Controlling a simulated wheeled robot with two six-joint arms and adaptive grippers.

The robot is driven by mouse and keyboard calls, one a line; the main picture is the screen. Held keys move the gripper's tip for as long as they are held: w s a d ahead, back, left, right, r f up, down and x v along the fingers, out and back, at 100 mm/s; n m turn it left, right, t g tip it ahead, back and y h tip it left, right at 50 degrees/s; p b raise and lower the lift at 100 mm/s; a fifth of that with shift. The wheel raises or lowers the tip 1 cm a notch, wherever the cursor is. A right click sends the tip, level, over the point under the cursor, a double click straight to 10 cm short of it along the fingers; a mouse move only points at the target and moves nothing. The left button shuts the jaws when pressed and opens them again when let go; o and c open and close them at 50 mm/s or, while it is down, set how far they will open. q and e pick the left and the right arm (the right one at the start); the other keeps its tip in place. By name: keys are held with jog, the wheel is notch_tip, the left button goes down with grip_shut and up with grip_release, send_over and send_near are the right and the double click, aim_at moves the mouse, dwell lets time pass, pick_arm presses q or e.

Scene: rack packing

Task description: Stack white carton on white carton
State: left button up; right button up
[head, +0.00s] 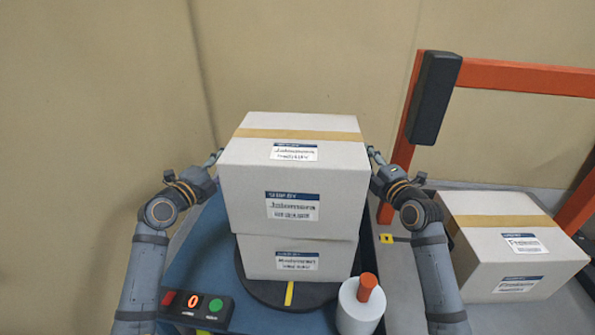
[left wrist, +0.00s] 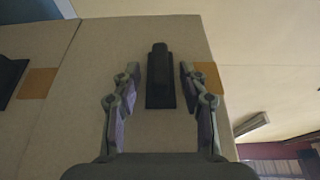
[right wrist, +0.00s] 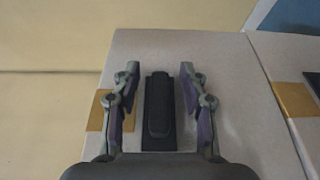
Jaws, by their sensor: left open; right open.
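A large white carton (head: 295,180) with a tan tape band and blue-headed labels sits over another white carton (head: 262,262), with no clear gap between them. The lower carton stands on a black round plate (head: 275,291). My left gripper (head: 216,157) is at the upper carton's left side, and my right gripper (head: 374,156) is at its right side. In the left wrist view a black handle (left wrist: 160,80) on the carton's side lies between the open fingers. The right wrist view also shows a black handle (right wrist: 158,105) between open fingers.
A third white carton (head: 510,250) lies at the right by an orange frame (head: 525,79). A blue surface (head: 190,262) holds a button box (head: 197,308) and a white cylinder with an orange top (head: 360,305) in front. A beige wall is behind.

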pick_arm(q)
grip_shut()
pick_arm(e)
grip_shut()
